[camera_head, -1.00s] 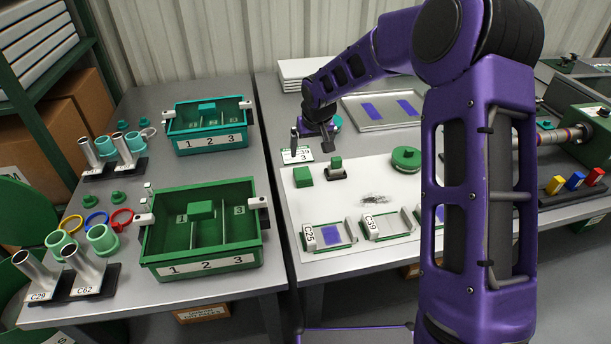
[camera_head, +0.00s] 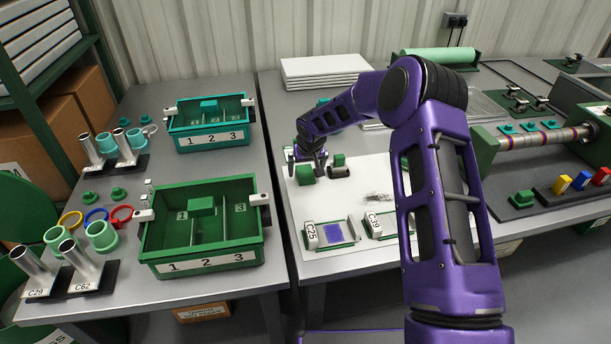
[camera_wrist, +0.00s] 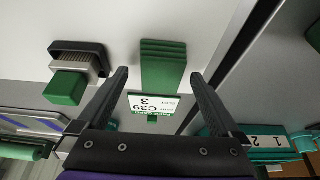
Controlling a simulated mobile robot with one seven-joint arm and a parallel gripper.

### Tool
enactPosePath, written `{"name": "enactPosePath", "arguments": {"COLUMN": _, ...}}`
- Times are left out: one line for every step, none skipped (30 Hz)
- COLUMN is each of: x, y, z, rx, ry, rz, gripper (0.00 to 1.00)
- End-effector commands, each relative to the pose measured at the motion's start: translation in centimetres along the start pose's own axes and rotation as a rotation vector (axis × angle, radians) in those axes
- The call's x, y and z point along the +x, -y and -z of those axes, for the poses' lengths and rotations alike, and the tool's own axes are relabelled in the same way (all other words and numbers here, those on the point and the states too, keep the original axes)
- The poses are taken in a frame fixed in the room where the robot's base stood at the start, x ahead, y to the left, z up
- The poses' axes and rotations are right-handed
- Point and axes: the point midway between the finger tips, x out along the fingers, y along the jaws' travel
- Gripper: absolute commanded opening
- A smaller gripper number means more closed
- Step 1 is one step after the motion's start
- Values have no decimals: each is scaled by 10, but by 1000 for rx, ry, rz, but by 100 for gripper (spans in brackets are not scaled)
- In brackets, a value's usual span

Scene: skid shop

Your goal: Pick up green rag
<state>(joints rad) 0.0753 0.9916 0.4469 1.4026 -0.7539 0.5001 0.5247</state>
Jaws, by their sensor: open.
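The green rag (camera_head: 305,175) is a folded, layered green block lying on the white mat (camera_head: 298,210) of the right-hand table. In the wrist view the rag (camera_wrist: 163,62) shows between and beyond the two fingertips. My gripper (camera_head: 310,160) is just behind and above it in the head view. In the wrist view my gripper (camera_wrist: 159,77) is open, with nothing held between the fingers. A small card marked C39 3 (camera_wrist: 153,104) shows between the fingers, closer to the palm than the rag.
A brush with a green block handle (camera_head: 339,167) stands right beside the rag; it also shows left of the fingers in the wrist view (camera_wrist: 68,86). Trays labelled C25 (camera_head: 330,234) and C39 (camera_head: 385,222) lie in front. A green bin (camera_head: 205,262) stands on the left table.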

Motion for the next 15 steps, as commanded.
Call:
{"name": "enactPosePath", "arguments": {"x": 3, "y": 0, "z": 0, "rx": 0, "ry": 0, "rz": 1, "gripper": 100}}
{"name": "enactPosePath", "arguments": {"x": 4, "y": 0, "z": 0, "rx": 0, "ry": -1, "rz": 1, "gripper": 100}}
{"name": "enactPosePath", "arguments": {"x": 4, "y": 0, "z": 0, "rx": 0, "ry": -1, "rz": 1, "gripper": 100}}
{"name": "enactPosePath", "arguments": {"x": 4, "y": 0, "z": 0, "rx": 0, "ry": -1, "rz": 1, "gripper": 100}}
{"name": "enactPosePath", "arguments": {"x": 4, "y": 0, "z": 0, "rx": 1, "ry": -1, "rz": 1, "gripper": 100}}
{"name": "enactPosePath", "arguments": {"x": 4, "y": 0, "z": 0, "rx": 0, "ry": -1, "rz": 1, "gripper": 100}}
{"name": "enactPosePath", "arguments": {"x": 4, "y": 0, "z": 0, "rx": 0, "ry": -1, "rz": 1, "gripper": 100}}
{"name": "enactPosePath", "arguments": {"x": 4, "y": 0, "z": 0, "rx": 0, "ry": -1, "rz": 1, "gripper": 100}}
{"name": "enactPosePath", "arguments": {"x": 4, "y": 0, "z": 0, "rx": 0, "ry": -1, "rz": 1, "gripper": 95}}
{"name": "enactPosePath", "arguments": {"x": 4, "y": 0, "z": 0, "rx": 0, "ry": -1, "rz": 1, "gripper": 89}}
{"name": "enactPosePath", "arguments": {"x": 4, "y": 0, "z": 0, "rx": 0, "ry": -1, "rz": 1, "gripper": 84}}
{"name": "enactPosePath", "arguments": {"x": 4, "y": 0, "z": 0, "rx": 0, "ry": -1, "rz": 1, "gripper": 77}}
{"name": "enactPosePath", "arguments": {"x": 4, "y": 0, "z": 0, "rx": 0, "ry": -1, "rz": 1, "gripper": 71}}
{"name": "enactPosePath", "arguments": {"x": 4, "y": 0, "z": 0, "rx": 0, "ry": -1, "rz": 1, "gripper": 66}}
{"name": "enactPosePath", "arguments": {"x": 4, "y": 0, "z": 0, "rx": 0, "ry": -1, "rz": 1, "gripper": 59}}
